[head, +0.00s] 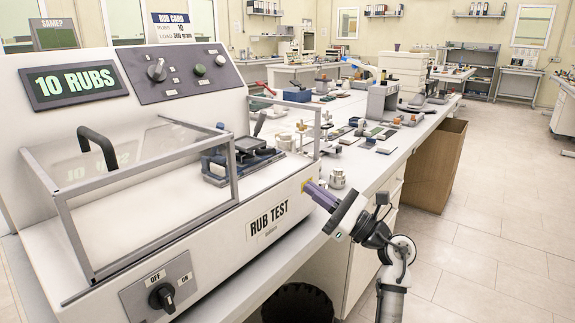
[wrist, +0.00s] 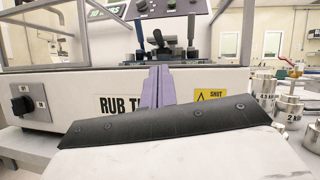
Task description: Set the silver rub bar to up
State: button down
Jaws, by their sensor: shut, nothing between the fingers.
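The white rub test machine (head: 205,215) fills the left of the head view, and its front panel spans the wrist view (wrist: 75,85). A blue and dark rubbing carriage (head: 250,160) with black handles sits on its deck; it also shows in the wrist view (wrist: 165,55) behind my fingertips. I cannot tell for sure which part is the silver rub bar or how it is set. My gripper (head: 308,187) has purple fingers, shut and empty, in front of the panel right of the RUB TEST label. It shows in the wrist view (wrist: 159,72).
A clear silver-framed guard (head: 150,170) covers the machine's left side. An OFF/ON knob (head: 161,297) is at lower left. Metal weights (head: 337,179) stand right of the machine. A black bin (head: 300,303) is below. The floor at right (head: 480,240) is clear.

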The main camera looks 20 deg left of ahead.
aim_at(281, 178)
jog(key=p+x, duration=0.3)
jog(key=x, duration=0.5)
jog(key=shift+a+r+p, duration=0.2)
jog(key=shift+p, duration=0.1)
jog(key=shift+w+a+r, duration=0.15)
jog(key=shift+a, duration=0.4)
jog(key=shift+d+r+h+p, duration=0.1)
jog(key=shift+r+h+p, duration=0.35)
jog(key=shift+r, duration=0.2)
jog(key=w+a+r+h+p, duration=0.1)
jog(key=w+a+r, duration=0.1)
jog(key=a+r, duration=0.3)
jog(key=w+a+r+h+p, duration=0.1)
jog(key=a+r, duration=0.4)
jog(key=r, duration=0.7)
jog(key=shift+w+m+p, duration=0.3)
jog(key=shift+w+p, duration=0.05)
jog(key=shift+p, duration=0.35)
jog(key=shift+a+r, duration=0.1)
jog(key=shift+a, duration=0.1)
